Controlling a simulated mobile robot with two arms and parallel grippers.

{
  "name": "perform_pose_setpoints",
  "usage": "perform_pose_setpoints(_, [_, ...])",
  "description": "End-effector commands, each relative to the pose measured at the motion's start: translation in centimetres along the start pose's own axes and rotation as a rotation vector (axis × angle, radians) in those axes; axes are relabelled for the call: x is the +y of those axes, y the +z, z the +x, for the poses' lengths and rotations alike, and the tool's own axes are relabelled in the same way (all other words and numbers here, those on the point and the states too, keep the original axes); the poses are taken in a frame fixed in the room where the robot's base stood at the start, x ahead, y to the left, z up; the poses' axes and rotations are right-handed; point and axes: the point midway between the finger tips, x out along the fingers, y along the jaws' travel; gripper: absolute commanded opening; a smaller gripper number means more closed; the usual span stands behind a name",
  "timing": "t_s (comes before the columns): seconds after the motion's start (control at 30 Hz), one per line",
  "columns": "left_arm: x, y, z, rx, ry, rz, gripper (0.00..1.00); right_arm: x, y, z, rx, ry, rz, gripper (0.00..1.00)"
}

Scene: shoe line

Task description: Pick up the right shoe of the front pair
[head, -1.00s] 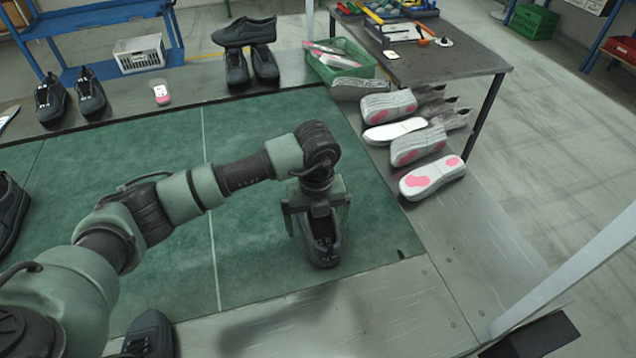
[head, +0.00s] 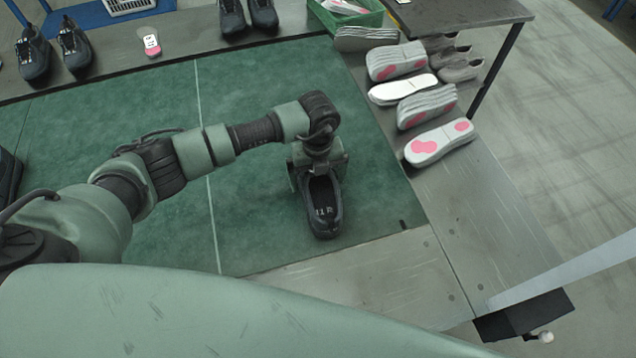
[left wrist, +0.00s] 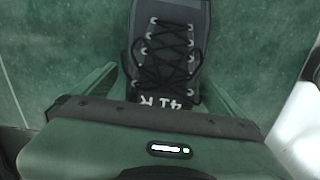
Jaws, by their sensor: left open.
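A black lace-up shoe (head: 324,218) stands on the green mat near its front right corner. In the left wrist view the shoe (left wrist: 168,45) shows its laces and a white "41 R" mark, upside down. My left gripper (head: 320,178) is over the shoe, with its open fingers on either side. In the left wrist view the gripper (left wrist: 166,82) has one finger left and one right of the shoe, with a gap visible at the left finger. Contact on the right is hard to tell. The palm hides the near part of the shoe. My right gripper is not in view.
The green mat (head: 255,210) is clear around the shoe. Soles and grey shoes, with a pink-and-white sole (head: 440,142) nearest, line the right side. A green crate (head: 345,18) and black shoes (head: 48,50) stand at the back. A green link of mine covers the bottom.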

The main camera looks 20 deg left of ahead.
Motion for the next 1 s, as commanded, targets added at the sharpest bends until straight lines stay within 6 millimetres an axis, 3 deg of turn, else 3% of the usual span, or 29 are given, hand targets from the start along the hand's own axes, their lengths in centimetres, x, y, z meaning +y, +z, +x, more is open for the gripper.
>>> perform_pose_setpoints(0.27, [0.0, 0.0, 0.4, -0.001, 0.000, 0.000, 1.00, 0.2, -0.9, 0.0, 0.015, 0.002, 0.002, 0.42])
perform_pose_setpoints(0.53, [0.0, 0.0, 0.3, -0.001, -0.001, 0.000, 0.25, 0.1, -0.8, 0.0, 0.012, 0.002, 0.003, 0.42])
perform_pose_setpoints(0.83, [-0.1, 0.1, 0.1, -0.002, -0.003, 0.000, 0.23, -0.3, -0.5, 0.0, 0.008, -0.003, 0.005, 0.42])
perform_pose_setpoints(1.0, [-0.1, 0.1, -1.1, -0.003, -0.004, -0.001, 0.23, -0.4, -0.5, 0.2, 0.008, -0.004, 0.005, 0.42])
